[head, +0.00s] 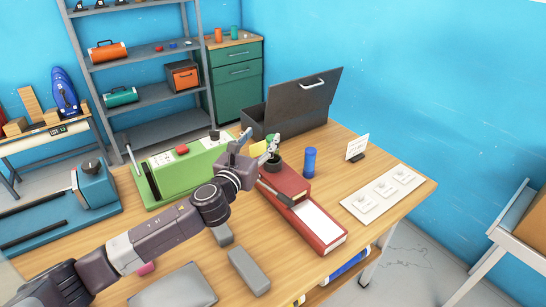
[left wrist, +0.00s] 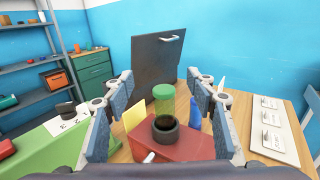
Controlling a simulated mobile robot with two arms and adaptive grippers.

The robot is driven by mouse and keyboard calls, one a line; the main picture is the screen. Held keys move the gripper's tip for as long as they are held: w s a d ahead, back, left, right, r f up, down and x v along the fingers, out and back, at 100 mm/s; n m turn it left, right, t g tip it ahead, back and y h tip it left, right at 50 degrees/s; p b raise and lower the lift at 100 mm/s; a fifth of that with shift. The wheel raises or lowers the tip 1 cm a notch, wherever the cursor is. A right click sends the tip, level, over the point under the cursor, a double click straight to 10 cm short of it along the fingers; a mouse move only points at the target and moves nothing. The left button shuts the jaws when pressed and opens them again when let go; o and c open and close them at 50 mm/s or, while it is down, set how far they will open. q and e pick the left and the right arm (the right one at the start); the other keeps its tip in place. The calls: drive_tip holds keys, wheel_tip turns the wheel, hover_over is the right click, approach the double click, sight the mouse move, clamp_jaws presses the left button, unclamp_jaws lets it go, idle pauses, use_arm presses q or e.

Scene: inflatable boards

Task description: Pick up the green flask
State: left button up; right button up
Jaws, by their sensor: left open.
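The green flask (left wrist: 164,103) is a translucent green cylinder, upright with its lower end in a black round holder (left wrist: 165,131). The holder appears to stand at the far end of the red box (left wrist: 178,150). In the head view the holder (head: 273,166) shows beyond my left gripper (head: 262,150), which partly covers the flask. In the left wrist view the two fingers of my left gripper (left wrist: 162,105) are spread wide, one on each side of the flask, with clear gaps. It holds nothing. My right gripper is not in view.
A blue cylinder (head: 310,161) stands right of the flask. A dark open case (head: 287,112) is behind it. A yellow card (left wrist: 134,115) is at its left. A green machine (head: 188,165) is further left. A white panel (head: 382,193) lies at the right.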

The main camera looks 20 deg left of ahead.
use_arm(q)
drive_tip(key=f+b, duration=0.3)
drive_tip(key=f, duration=0.1)
drive_tip(key=f+b, duration=0.2)
drive_tip(key=f, duration=0.1)
drive_tip(key=shift+w+b, duration=0.35)
drive_tip(key=shift+f+b, duration=0.2)
drive_tip(key=shift+b, duration=0.1)
drive_tip(key=shift+w+d+b, duration=0.15)
drive_tip(key=shift+w+b, duration=0.35)
drive_tip(key=shift+w, duration=0.85)
drive_tip(key=w, duration=0.1)
drive_tip(key=w+b, duration=0.2)
drive_tip(key=w, duration=0.1)
drive_tip(key=shift+d+f, duration=0.1)
drive_tip(key=shift+d, duration=0.25)
drive_tip(key=shift+w, duration=0.5)
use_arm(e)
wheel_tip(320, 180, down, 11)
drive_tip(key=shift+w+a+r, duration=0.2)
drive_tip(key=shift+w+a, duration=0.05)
